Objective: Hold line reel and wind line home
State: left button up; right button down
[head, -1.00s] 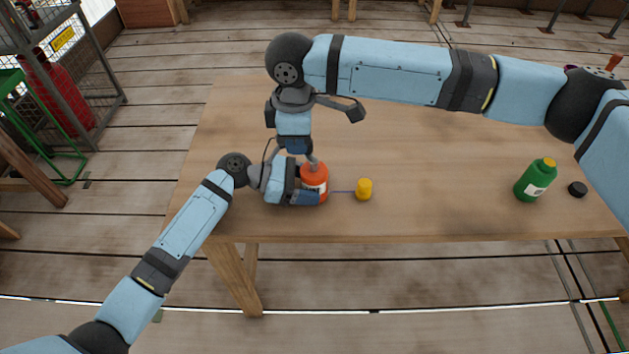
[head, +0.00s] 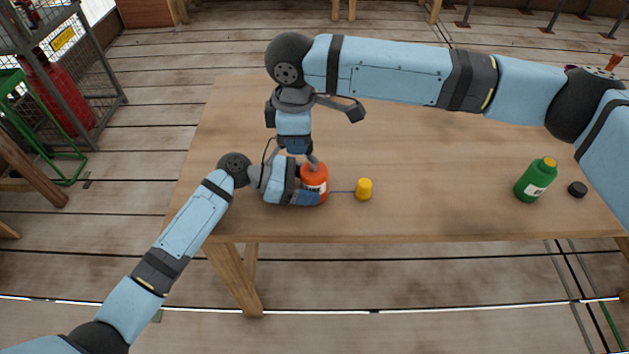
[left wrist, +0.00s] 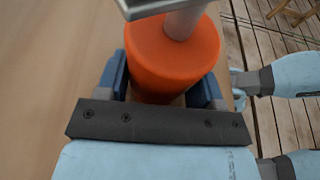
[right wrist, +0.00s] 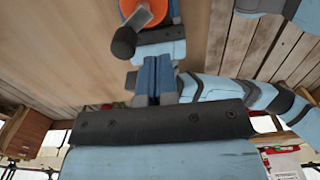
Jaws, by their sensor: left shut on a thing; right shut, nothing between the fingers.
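The orange line reel (head: 314,180) stands on the table near its front left, with a pale label and a grey crank on top. My left gripper (head: 308,190) is shut around the reel's body; in the left wrist view its blue fingers (left wrist: 162,85) sit on both sides of the orange reel (left wrist: 172,55). A thin line runs from the reel to a yellow weight (head: 364,189) just to its right. My right gripper (head: 298,148) points down beside the crank, its fingers closed together and empty (right wrist: 155,75). In the right wrist view the dark crank knob (right wrist: 124,42) is just beside those fingers.
A green bottle (head: 536,180) with a yellow cap and a black disc (head: 577,189) stand at the table's right end. The wooden table (head: 430,150) is bare between them and the yellow weight. A wire cage (head: 75,60) is off to the left.

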aim_at(302, 173)
jog(key=shift+f, duration=0.1)
jog(key=shift+f, duration=1.4)
jog(key=shift+w+d, duration=0.1)
jog(key=shift+w, duration=0.1)
jog(key=shift+w+d, duration=0.2)
jog(key=shift+w, duration=0.1)
jog(key=shift+s, duration=0.2)
jog(key=shift+r, duration=0.15)
notch_tip(302, 173, up, 7)
dwell(0.5)
